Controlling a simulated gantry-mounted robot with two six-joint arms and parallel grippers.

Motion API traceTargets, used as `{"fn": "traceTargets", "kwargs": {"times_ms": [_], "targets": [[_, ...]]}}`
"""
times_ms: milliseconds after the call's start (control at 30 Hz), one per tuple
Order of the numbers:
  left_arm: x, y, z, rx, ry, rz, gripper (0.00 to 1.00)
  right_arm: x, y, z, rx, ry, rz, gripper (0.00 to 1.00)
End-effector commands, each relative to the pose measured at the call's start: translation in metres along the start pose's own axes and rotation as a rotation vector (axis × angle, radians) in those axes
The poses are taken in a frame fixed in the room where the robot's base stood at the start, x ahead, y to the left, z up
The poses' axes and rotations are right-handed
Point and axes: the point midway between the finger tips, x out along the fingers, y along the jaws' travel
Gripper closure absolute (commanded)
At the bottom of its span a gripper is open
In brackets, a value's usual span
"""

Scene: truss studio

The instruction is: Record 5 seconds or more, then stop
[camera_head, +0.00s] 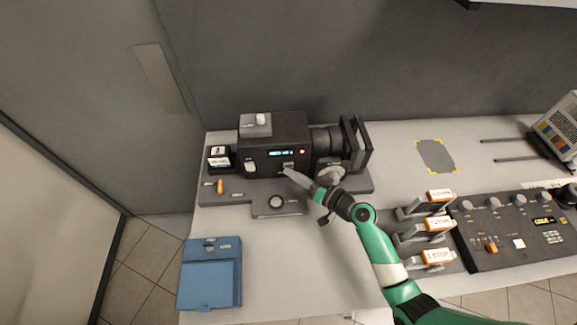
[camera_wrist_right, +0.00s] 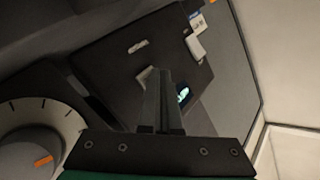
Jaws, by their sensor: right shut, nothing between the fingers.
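A dark grey camera (camera_head: 290,131) stands on a base at the back of the table, its lens (camera_head: 322,141) to the right. Its small display (camera_head: 281,153) glows cyan, too small to read, and a red light (camera_head: 302,152) shows beside it. My right gripper (camera_head: 287,171) is shut and empty, its tips at the camera's front face just below the display. I cannot tell whether they touch. In the right wrist view the shut fingers (camera_wrist_right: 161,98) point at the dark camera face (camera_wrist_right: 130,50) and partly hide the lit display (camera_wrist_right: 183,95). My left gripper is not in view.
A dial (camera_wrist_right: 32,155) with an orange mark is close beside the fingers. A blue case (camera_head: 210,280) lies at the front left. The front middle of the table is clear.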

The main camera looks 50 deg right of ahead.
Motion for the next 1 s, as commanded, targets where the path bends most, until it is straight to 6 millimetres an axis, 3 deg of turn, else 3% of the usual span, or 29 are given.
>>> {"fn": "traceTargets", "kwargs": {"times_ms": [1000], "targets": [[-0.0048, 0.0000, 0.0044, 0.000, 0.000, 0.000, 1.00, 0.0062, 0.0045, -0.0041, 0.000, 0.000, -0.001, 1.00]]}}
